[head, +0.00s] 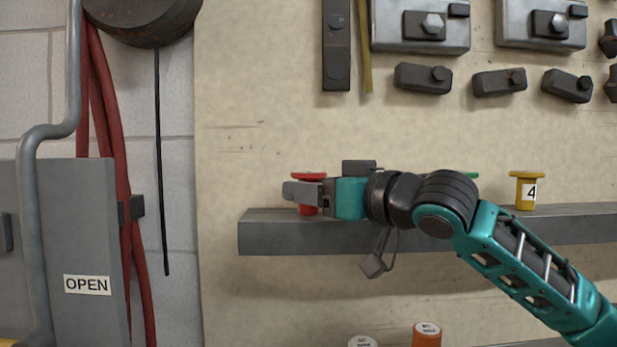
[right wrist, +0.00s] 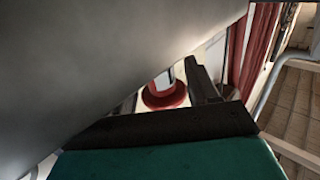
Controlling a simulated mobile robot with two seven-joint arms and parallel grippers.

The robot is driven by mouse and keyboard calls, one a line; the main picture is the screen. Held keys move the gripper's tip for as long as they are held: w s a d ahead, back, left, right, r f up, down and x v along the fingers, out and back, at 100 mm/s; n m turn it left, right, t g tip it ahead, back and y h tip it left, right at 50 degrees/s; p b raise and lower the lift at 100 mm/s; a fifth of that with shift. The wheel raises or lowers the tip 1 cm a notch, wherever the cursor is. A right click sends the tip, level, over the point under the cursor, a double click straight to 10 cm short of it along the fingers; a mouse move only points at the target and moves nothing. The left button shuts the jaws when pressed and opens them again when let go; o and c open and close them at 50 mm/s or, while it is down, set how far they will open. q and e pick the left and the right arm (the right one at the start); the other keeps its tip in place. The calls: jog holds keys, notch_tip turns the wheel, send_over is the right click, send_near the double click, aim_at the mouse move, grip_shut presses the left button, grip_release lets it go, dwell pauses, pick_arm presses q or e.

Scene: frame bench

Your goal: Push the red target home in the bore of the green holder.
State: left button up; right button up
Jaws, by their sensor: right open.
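A red flanged, spool-shaped piece (head: 309,175) stands upright on the grey shelf's left part. I cannot tell whether it is the red target or a holder. In the right wrist view a round red flange (right wrist: 165,97) shows beyond my gripper, with a pale middle. My right gripper (head: 305,190) is open, pointing left, with a grey finger in front of the red piece's middle; whether they touch is unclear. Of the green holder only a sliver of rim (head: 474,175) shows behind my right arm; its bore is hidden. My left gripper is not in view.
The grey shelf (head: 270,236) runs along the beige board. A yellow holder (head: 527,190) marked 4 stands further right. An orange cylinder (head: 427,335) and a white-topped one (head: 362,342) are below. Metal blocks hang above; red hoses and an OPEN panel are left.

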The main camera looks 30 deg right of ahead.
jog(key=shift+w+a, duration=0.15)
jog(key=shift+w, duration=0.4)
jog(key=c, duration=1)
jog(key=shift+c, duration=0.2)
